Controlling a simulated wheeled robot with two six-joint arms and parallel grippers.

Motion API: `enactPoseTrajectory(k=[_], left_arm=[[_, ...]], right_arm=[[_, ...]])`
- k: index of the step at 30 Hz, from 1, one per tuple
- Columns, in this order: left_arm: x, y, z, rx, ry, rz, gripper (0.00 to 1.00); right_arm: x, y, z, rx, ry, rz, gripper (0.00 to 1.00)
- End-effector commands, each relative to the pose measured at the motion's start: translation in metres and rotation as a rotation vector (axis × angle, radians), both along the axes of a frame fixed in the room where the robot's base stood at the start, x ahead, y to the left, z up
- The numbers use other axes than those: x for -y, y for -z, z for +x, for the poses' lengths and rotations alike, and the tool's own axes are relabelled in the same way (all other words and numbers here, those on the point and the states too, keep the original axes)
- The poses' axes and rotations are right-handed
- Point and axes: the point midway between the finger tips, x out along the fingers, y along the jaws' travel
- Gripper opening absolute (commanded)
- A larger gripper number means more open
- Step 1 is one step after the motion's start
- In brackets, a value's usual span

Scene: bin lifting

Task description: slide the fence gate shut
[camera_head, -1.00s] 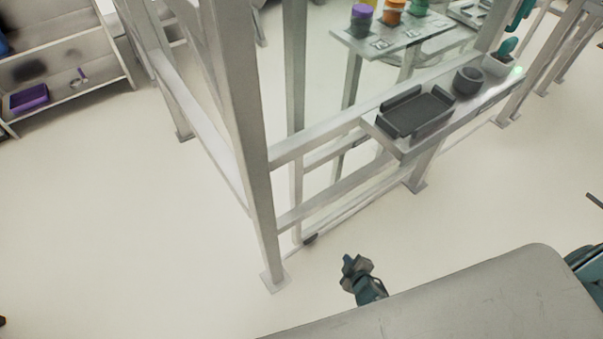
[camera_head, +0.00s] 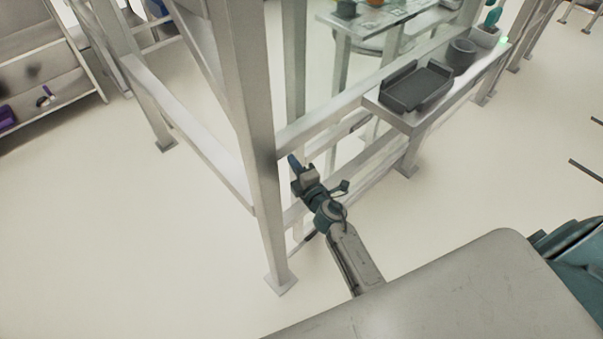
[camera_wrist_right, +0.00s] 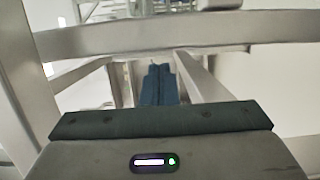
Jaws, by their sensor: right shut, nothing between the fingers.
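The fence is a light grey metal frame with a thick corner post (camera_head: 258,150) and horizontal rails. A thinner upright (camera_head: 294,60), apparently the gate's edge, stands just behind the corner post, with see-through space to its right; I cannot tell for sure which bars belong to the gate. My right gripper (camera_head: 293,162) is shut and empty, just right of the corner post and in front of the thinner upright's lower part. In the right wrist view its shut fingers (camera_wrist_right: 158,72) point in below a horizontal rail (camera_wrist_right: 150,40). Contact cannot be told. My left gripper is out of view.
A ledge (camera_head: 408,122) on the fence's right side carries a black tray (camera_head: 418,88), a dark round pot (camera_head: 461,56) and a potted cactus (camera_head: 487,36). A table (camera_head: 390,14) stands behind the fence. A shelf (camera_head: 45,60) is at far left. The floor between is clear.

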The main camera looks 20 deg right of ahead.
Motion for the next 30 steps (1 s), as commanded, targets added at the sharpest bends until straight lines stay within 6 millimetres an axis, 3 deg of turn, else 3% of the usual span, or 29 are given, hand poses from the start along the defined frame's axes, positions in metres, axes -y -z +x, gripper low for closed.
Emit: enactPoseTrajectory(k=[6,20,26,30], left_arm=[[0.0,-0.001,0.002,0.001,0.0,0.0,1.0],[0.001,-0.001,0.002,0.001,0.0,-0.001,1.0],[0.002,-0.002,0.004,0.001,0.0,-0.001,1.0],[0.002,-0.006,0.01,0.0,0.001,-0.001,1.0]], right_arm=[[-0.002,0.001,0.021,0.0,0.0,0.001,0.0],[-0.001,0.001,0.024,-0.001,0.001,0.001,0.0],[0.02,0.0,0.031,0.0,0.002,-0.004,0.0],[0.052,0.0,0.043,0.002,0.004,-0.007,0.0]])
